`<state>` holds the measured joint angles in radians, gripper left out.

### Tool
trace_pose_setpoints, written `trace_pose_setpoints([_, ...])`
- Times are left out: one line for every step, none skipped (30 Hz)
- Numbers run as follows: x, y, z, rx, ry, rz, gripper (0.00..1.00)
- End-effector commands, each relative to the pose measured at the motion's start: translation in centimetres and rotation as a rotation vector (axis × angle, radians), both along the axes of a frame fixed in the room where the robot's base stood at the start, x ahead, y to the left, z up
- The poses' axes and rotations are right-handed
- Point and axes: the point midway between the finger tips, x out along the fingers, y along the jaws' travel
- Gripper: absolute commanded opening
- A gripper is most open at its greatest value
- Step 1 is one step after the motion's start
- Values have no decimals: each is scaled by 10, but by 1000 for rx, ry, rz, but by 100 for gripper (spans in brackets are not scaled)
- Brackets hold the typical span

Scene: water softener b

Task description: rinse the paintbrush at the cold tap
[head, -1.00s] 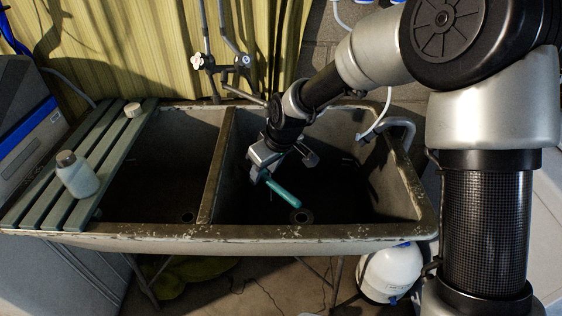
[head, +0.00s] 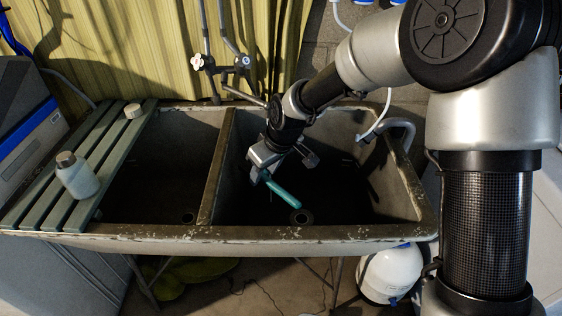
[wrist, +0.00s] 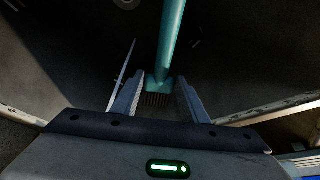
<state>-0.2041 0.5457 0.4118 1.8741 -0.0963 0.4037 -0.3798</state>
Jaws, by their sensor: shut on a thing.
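My gripper (head: 262,173) is inside the right basin of the double sink (head: 250,236), above its floor. It is shut on the paintbrush (head: 283,191), whose teal handle points down to the right. In the wrist view, the paintbrush (wrist: 170,40) sits between the two fingers of my gripper (wrist: 160,90), with dark bristles towards the palm. Two tap valves stand behind the sink: one has a white handle (head: 197,62), the other a blue-marked top (head: 245,61). Their spout (head: 244,96) reaches towards my wrist, which hides its end. I cannot tell whether water runs.
A slatted board (head: 103,140) lies across the left basin, with a bottle (head: 76,176) and a small pale round item (head: 133,111) on it. A bent grey pipe (head: 398,124) stands at the right rim. The basin divider (head: 217,165) is left of my gripper.

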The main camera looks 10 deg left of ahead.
Motion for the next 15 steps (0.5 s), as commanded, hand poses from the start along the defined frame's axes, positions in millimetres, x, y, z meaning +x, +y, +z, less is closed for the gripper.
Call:
trace_pose_setpoints([0, 0, 0, 0, 0, 0, 17])
trace_pose_setpoints([0, 0, 0, 0, 0, 0, 17])
trace_pose_setpoints([0, 0, 0, 0, 0, 0, 17])
trace_pose_setpoints([0, 0, 0, 0, 0, 0, 17])
trace_pose_setpoints([0, 0, 0, 0, 0, 0, 17])
trace_pose_setpoints([0, 0, 1, 0, 0, 0, 17])
trace_pose_setpoints([-1, 1, 1, 0, 0, 1, 17])
trace_pose_setpoints([-2, 1, 3, 1, -1, 1, 17])
trace_pose_setpoints([-4, 2, 5, 1, -1, 1, 17])
trace_pose_setpoints([-5, 3, 7, 1, -1, 1, 17])
trace_pose_setpoints([-8, 4, 9, 1, -1, 1, 17])
trace_pose_setpoints([-10, 5, 12, 0, -2, 1, 17])
trace_pose_setpoints([-13, 6, 14, 0, -2, 2, 17])
trace_pose_setpoints([-15, 7, 15, 0, -2, 3, 17])
trace_pose_setpoints([-18, 8, 18, 0, -2, 3, 17])
